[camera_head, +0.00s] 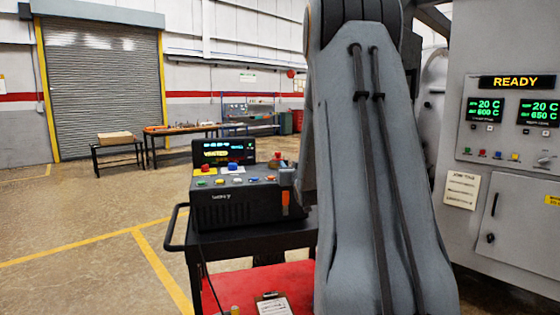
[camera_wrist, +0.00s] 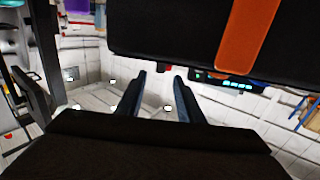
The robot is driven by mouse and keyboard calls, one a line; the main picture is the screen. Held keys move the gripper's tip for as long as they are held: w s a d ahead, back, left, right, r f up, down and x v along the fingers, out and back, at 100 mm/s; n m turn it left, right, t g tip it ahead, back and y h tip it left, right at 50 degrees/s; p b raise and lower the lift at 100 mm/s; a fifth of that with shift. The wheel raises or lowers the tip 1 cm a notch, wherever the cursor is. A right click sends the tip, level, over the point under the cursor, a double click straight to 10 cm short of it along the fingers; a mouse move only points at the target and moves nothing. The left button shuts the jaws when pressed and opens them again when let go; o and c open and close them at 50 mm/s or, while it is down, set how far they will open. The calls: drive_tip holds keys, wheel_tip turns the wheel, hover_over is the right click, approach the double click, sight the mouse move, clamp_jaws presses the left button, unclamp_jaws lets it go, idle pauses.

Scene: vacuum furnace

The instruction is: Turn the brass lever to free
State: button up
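I cannot make out a brass lever in either view. In the head view my grey arm fills the middle and hides part of the furnace. My gripper (camera_wrist: 160,82) shows only in the wrist view, with its two dark blue fingers apart and nothing between them. A dark block with an orange stripe (camera_wrist: 245,35) fills the top of the wrist view, close beyond the fingertips. I cannot tell what it belongs to.
The furnace control panel (camera_head: 510,118) at right reads READY. A grey cabinet door (camera_head: 508,225) is below it. A black console (camera_head: 240,208) stands on a cart (camera_head: 235,242) left of my arm, with a clipboard (camera_head: 272,304) below.

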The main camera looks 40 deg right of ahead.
sight(286, 161)
drive_tip(key=shift+p+x, duration=1.2)
drive_tip(key=shift+x, duration=2.6)
drive_tip(key=shift+a+r, duration=0.1)
clamp_jaws()
